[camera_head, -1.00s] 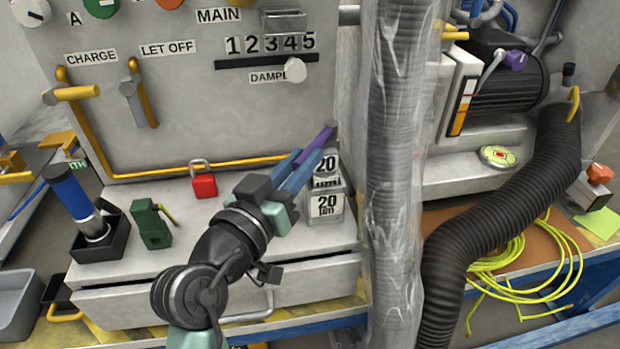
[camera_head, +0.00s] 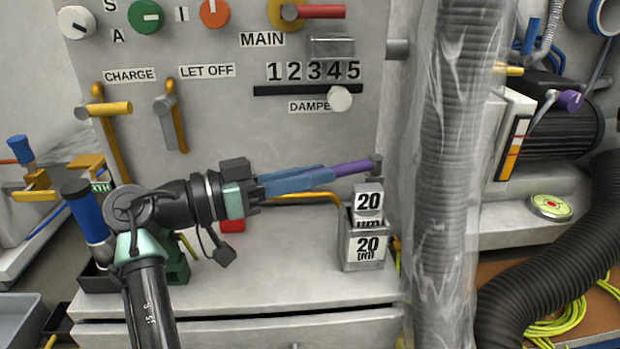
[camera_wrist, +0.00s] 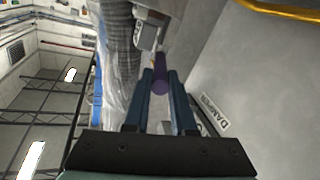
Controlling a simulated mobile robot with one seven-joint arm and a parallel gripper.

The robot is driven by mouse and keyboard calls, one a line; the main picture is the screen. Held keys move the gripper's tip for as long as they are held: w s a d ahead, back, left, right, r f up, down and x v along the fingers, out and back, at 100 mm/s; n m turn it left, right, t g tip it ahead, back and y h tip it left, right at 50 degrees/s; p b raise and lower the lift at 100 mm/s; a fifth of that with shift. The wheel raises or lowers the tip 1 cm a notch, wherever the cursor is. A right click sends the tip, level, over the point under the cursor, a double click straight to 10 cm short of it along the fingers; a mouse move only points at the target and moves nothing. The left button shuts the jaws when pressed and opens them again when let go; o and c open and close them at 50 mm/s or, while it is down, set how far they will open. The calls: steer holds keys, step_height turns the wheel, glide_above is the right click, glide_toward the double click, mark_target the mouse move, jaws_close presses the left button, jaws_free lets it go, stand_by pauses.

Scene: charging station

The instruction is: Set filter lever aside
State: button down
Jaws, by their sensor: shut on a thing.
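My gripper (camera_head: 328,174) is shut on a purple lever (camera_head: 354,168), with blue fingers along both sides of it. The lever points right, almost level, and has a grey end piece. In the wrist view the purple lever (camera_wrist: 160,76) lies between the fingertips (camera_wrist: 160,88). A metal filter holder (camera_head: 364,252) labelled 20 µm stands on the ledge, with a second 20 µm block (camera_head: 368,200) at its top. The lever's grey end is just above this block; I cannot tell whether they touch.
The grey panel behind carries the CHARGE handle (camera_head: 108,108), LET OFF handle (camera_head: 165,107) and damper knob (camera_head: 340,98). A wrapped hose (camera_head: 445,180) stands close right of the filter. A red padlock (camera_head: 232,226) is partly hidden by my arm. The ledge (camera_head: 290,270) has bare room in front.

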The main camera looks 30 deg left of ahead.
steer(key=shift+f, duration=0.1)
stand_by(0.3)
steer(key=c, duration=0.8)
jaws_free()
steer(key=shift+o, duration=0.2)
steer(key=p+v, duration=0.2)
steer(key=v, duration=1.1)
steer(key=shift+p, duration=0.4)
steer(key=shift+w, duration=0.1)
